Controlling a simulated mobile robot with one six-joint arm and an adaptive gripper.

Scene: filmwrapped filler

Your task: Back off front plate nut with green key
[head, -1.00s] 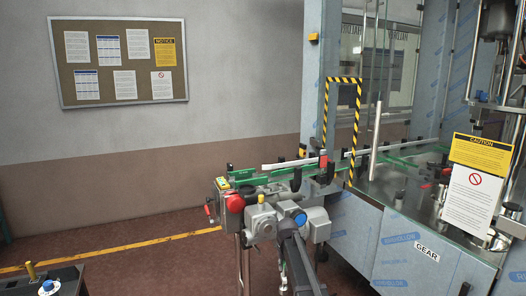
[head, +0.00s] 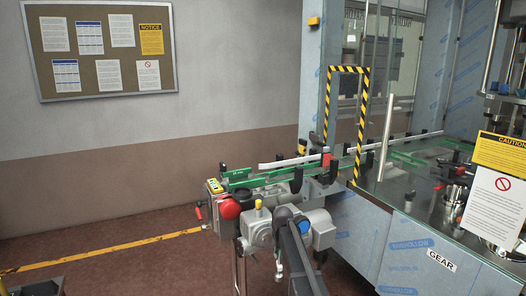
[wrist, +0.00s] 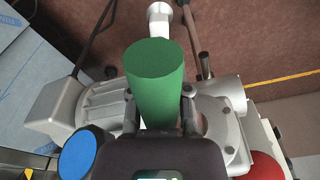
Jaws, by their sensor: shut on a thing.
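My gripper (wrist: 160,104) is shut on the green key (wrist: 160,72), whose thick round green handle stands between the two fingers in the wrist view. The handle's flat end faces the camera. A pale metal round end (wrist: 159,11) shows beyond it; I cannot tell whether it belongs to the key. In the head view my dark arm reaches up to the grey gearbox (head: 257,232) at the conveyor's near end, and the gripper and key cannot be made out there. I cannot pick out the front plate nut in either view.
A blue round cap (wrist: 84,155) and a red knob (wrist: 266,166) flank the gripper. The conveyor (head: 272,180) with green rails runs into the glass-walled machine. A caution sign (head: 495,185) stands at right. Open floor (head: 110,230) lies to the left.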

